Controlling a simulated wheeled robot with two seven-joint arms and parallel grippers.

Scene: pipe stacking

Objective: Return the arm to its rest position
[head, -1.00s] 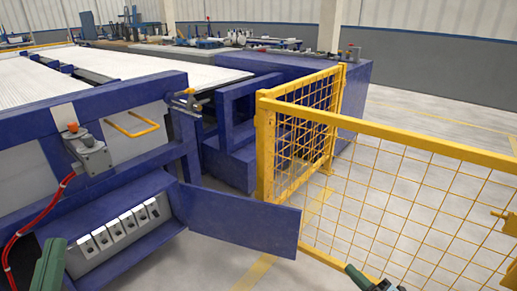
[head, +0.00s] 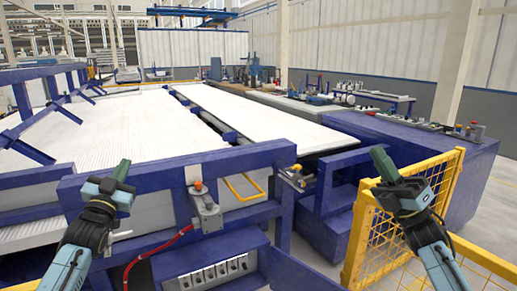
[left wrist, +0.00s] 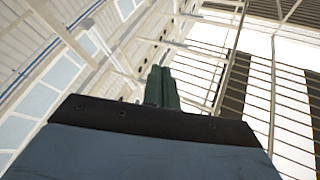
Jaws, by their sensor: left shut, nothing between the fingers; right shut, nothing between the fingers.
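My left gripper (head: 122,170) is raised at the left of the head view, in front of the blue machine frame. Its green fingers are shut with nothing between them and point up. In the left wrist view the shut fingers (left wrist: 162,88) point toward the ceiling beams and bright roof panels. My right gripper (head: 380,162) is raised at the right of the head view, in front of the yellow fence. Its green fingers are also shut and empty, pointing up and to the left.
The blue machine (head: 270,153) carries white pipes (head: 255,115) in long flat layers. A yellow mesh fence (head: 375,240) stands at the right, behind my right arm. A control box (head: 207,208) with a red cable is on the machine's front. Open floor (head: 490,220) lies at the far right.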

